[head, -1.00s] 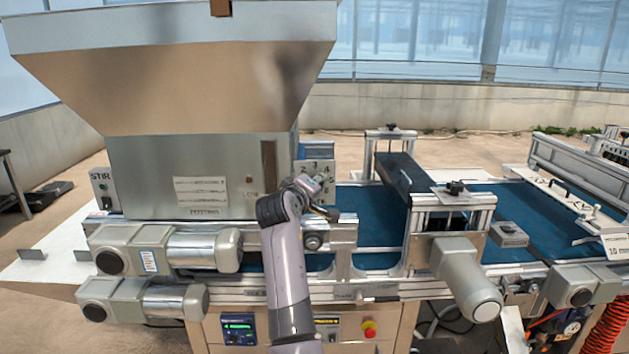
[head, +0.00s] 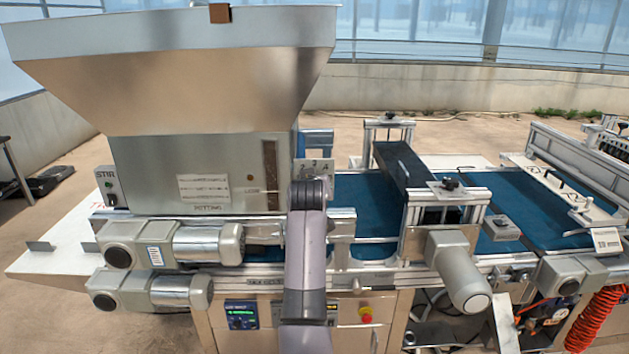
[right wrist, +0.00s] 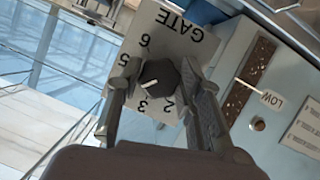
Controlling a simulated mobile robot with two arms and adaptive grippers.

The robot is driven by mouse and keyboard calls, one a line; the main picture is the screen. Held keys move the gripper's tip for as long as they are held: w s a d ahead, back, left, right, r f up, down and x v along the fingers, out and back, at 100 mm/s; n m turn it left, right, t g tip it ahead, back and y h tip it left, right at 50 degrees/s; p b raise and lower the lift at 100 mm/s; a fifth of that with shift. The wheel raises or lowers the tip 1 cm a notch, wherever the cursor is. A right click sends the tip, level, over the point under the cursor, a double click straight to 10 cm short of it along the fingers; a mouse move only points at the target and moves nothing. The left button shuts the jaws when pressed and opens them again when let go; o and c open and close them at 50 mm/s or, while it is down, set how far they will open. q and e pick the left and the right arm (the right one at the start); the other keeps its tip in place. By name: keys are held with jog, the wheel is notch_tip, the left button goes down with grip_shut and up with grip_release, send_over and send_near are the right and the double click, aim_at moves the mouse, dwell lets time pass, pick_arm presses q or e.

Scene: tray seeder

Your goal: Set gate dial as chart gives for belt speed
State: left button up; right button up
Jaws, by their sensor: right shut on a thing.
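The gate dial (right wrist: 158,76) is a dark knob on a white plate marked GATE (right wrist: 180,42) with numbers around it. My right gripper (right wrist: 160,84) is shut on the knob, one finger on each side. The knob's white line points to the lower left in the right wrist view, toward the side between 3 and 5; a finger covers where a 4 might be. In the head view the plate (head: 319,166) shows partly behind my right arm, which hides the gripper and knob. A control panel display (head: 241,317) is lit but unreadable. My left gripper is out of view.
The steel hopper (head: 180,90) stands left of the dial plate. It carries a white label (head: 203,188) with unreadable lines and a window (right wrist: 250,80) marked LOW. A blue belt (head: 365,205) runs right, under a metal frame (head: 440,205). Motors (head: 175,245) jut out at the front left.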

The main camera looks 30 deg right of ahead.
jog(key=shift+f, duration=0.2)
dwell(0.4)
jog(key=o, duration=1.2)
jog(key=shift+r, duration=0.1)
jog(key=shift+c, duration=0.2)
jog(key=shift+r, duration=0.1)
notch_tip(320, 180, up, 10)
